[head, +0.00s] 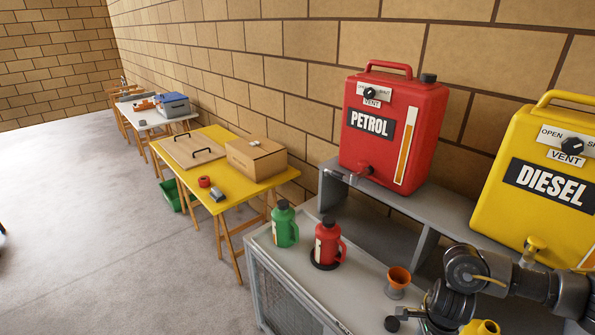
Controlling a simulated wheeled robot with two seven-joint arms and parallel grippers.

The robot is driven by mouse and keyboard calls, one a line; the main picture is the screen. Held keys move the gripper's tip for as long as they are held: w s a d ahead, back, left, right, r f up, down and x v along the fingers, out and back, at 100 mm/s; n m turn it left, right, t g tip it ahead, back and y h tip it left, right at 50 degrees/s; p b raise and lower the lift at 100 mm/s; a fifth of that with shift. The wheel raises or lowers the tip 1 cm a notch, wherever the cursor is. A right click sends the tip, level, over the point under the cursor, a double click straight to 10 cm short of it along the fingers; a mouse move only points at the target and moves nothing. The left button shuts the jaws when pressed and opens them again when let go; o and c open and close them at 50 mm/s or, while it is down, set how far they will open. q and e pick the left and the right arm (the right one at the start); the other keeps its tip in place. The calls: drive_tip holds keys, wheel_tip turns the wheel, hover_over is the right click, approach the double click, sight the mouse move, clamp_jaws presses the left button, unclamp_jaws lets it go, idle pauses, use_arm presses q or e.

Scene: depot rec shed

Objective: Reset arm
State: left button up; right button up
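My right arm comes in from the lower right over the grey bench (355,290). Its dark wrist and gripper (430,310) are low at the bottom edge, beside the orange funnel cup (398,279) and a yellow container (481,327) that is cut off by the frame. The fingers are partly hidden, and I cannot tell whether they are open or hold anything. My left gripper is out of view. A red PETROL can (425,125) and a yellow DIESEL can (520,160) stand on a grey shelf (372,197). A green jug (285,226) and a red jug (327,244) stand upright on the bench.
A yellow trestle table (225,135) holds a cardboard box (257,160), a wooden board with handles (192,150), a red tape roll (204,182) and a grey item. A green crate (170,195) is on the floor. A white table (135,113) stands farther back. The left floor is mostly clear.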

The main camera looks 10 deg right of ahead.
drive_tip(key=s+a+r+m+t+y, duration=0.1)
drive_tip(key=a+r+m+t+y, duration=0.2)
drive_tip(key=a+m, duration=0.9)
drive_tip(key=a+m+t+y, duration=0.35)
drive_tip(key=a+m, duration=0.65)
drive_tip(key=a, duration=0.5)
drive_tip(key=s+d+f+m+g+h, duration=0.1)
drive_tip(key=s+d+f+m+h, duration=0.15)
drive_tip(key=s+d+m, duration=0.85)
drive_tip(key=s+d+f+m+g+h, duration=0.2)
drive_tip(key=s+d+m+h, duration=0.25)
drive_tip(key=m, duration=1.25)
wheel_tip(320, 180, down, 28)
drive_tip(key=g+b, duration=0.1)
drive_tip(key=b, duration=0.3)
use_arm(q)
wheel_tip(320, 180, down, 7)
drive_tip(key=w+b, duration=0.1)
drive_tip(key=b, duration=0.1)
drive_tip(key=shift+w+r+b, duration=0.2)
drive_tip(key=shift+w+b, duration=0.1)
use_arm(e)
drive_tip(key=s+d+f+g, duration=0.1)
drive_tip(key=s+d+f, duration=0.2)
drive_tip(key=s+f, duration=1.4)
wheel_tip(320, 180, down, 3)
drive_tip(key=shift+s+d+f+n, duration=0.1)
drive_tip(key=shift+s+d+n, duration=0.1)
drive_tip(key=shift+s+n, duration=0.1)
